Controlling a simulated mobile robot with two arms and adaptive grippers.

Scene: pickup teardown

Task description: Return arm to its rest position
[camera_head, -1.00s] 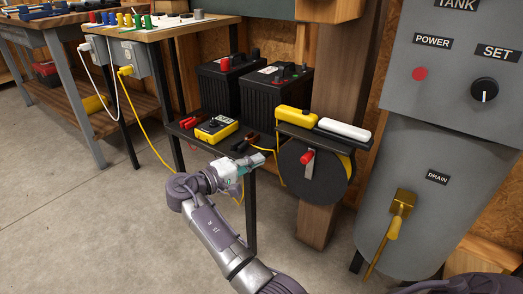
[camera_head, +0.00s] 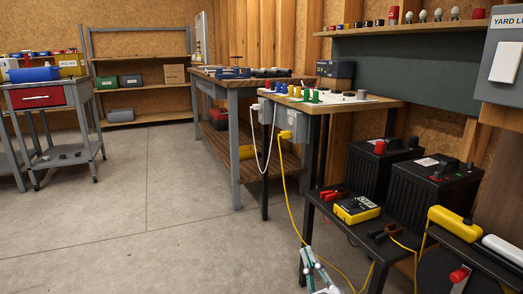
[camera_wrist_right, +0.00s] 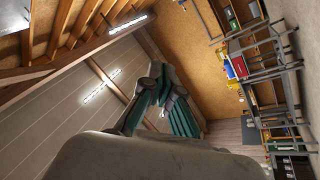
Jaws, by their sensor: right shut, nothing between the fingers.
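My right gripper (camera_head: 313,264) shows at the bottom edge of the head view, pale with teal parts, and partly cut off by the frame. It is shut and empty, in front of the low black shelf with the charger. In the right wrist view the gripper (camera_wrist_right: 160,90) has its dark green fingers in front of the room's ceiling and far wall, with nothing held. The rest of the right arm is out of the head view. My left gripper is not in view.
The black shelf (camera_head: 319,198) holds a yellow charger (camera_head: 356,209), with black batteries (camera_head: 432,190) behind. A yellow cord (camera_head: 290,205) hangs from the workbench (camera_head: 330,106) to the floor. A red-drawer cart (camera_head: 40,99) stands left. The concrete floor (camera_head: 150,230) between is clear.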

